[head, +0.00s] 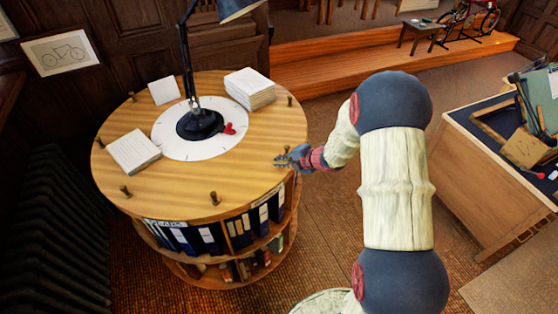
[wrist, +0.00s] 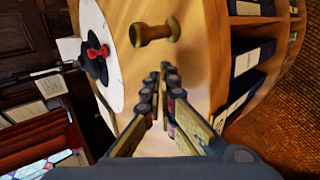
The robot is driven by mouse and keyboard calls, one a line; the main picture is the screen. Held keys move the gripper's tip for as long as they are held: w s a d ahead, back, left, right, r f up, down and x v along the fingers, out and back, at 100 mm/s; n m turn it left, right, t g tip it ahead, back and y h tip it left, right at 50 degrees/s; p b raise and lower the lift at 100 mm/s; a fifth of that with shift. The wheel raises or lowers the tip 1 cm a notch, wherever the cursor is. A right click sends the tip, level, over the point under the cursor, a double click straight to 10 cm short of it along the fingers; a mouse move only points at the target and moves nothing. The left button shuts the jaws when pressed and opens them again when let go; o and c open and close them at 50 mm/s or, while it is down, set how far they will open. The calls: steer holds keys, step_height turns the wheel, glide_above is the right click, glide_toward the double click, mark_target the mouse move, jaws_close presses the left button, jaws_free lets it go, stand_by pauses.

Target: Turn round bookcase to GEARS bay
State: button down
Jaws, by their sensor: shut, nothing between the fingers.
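The round bookcase (head: 258,132) has a wooden top with short pegs standing around its rim, such as a front peg (head: 214,198). A fixed-looking white disc (head: 165,147) at its centre carries a red pointer (head: 229,128) aimed right. A bay label (head: 166,223) on the front left side seems to read GEARS, partly blurred. My gripper (head: 284,159) is shut and empty at the right edge of the top. In the wrist view, its fingertips (wrist: 164,72) lie beside a brown peg (wrist: 156,31), with a small visible gap; contact cannot be told.
A black lamp (head: 200,122) stands on the disc. Paper stacks (head: 250,88) (head: 134,152) lie on the top. Binders (head: 207,238) fill the bays. A drafting desk (head: 490,150) stands right and a radiator (head: 50,210) left. Floor between bookcase and desk is partly clear.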

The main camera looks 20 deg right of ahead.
mark_target(288, 149)
steer(key=shift+n+y, duration=0.3)
steer(key=shift+n, duration=0.1)
steer(key=shift+w+d+p, duration=0.55)
steer(key=shift+w+d, duration=0.05)
steer(key=shift+d, duration=0.25)
steer(key=shift+w+d+p, duration=0.55)
steer(key=shift+d, duration=0.25)
steer(key=shift+w+d+p, duration=0.55)
steer(key=shift+w+d, duration=0.05)
steer(key=shift+d, duration=0.25)
steer(key=shift+a, duration=0.1)
steer(key=shift+n+g+y, duration=0.3)
steer(key=shift+g, duration=0.1)
steer(key=shift+w+d+p, duration=1.4)
steer(key=shift+w+d, duration=0.65)
steer(key=shift+d, duration=0.1)
